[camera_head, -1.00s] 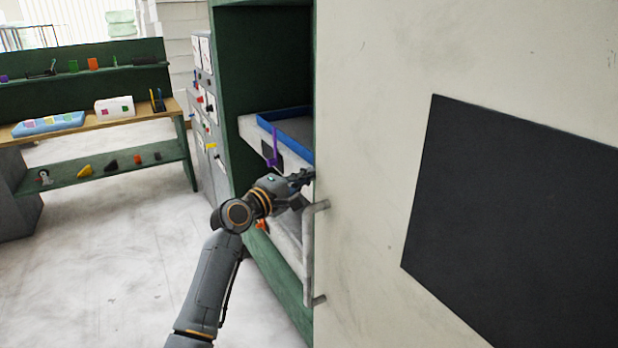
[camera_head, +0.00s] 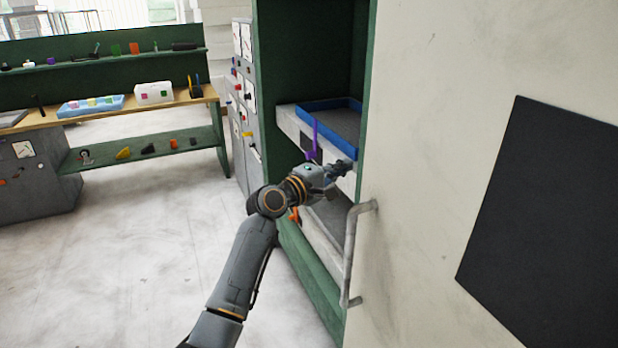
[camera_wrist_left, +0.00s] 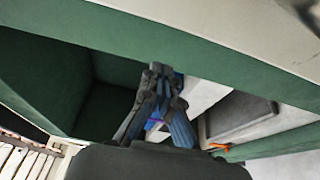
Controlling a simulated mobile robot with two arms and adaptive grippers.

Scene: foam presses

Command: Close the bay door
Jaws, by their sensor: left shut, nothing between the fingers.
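The bay door (camera_head: 425,150) is a large pale panel with a dark rectangular plate, standing open on the right of the head view. Its grey bar handle (camera_head: 350,255) runs down near its left edge. The green bay (camera_head: 305,60) opens to the left of the door, with a blue-rimmed tray (camera_head: 352,148) on a pale shelf inside. My left gripper (camera_head: 343,167) is shut and empty, at the door's edge in front of the shelf and above the handle. In the left wrist view its fingers (camera_wrist_left: 160,75) point at the green door edge (camera_wrist_left: 200,50); contact cannot be told. My right gripper is not in view.
A purple lever (camera_head: 315,140) and an orange part (camera_head: 295,215) are by the press front. A grey control cabinet (camera_head: 243,110) stands left of the bay. A green workbench (camera_head: 140,108) with several small items is at the far left. The floor (camera_head: 130,250) between is clear.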

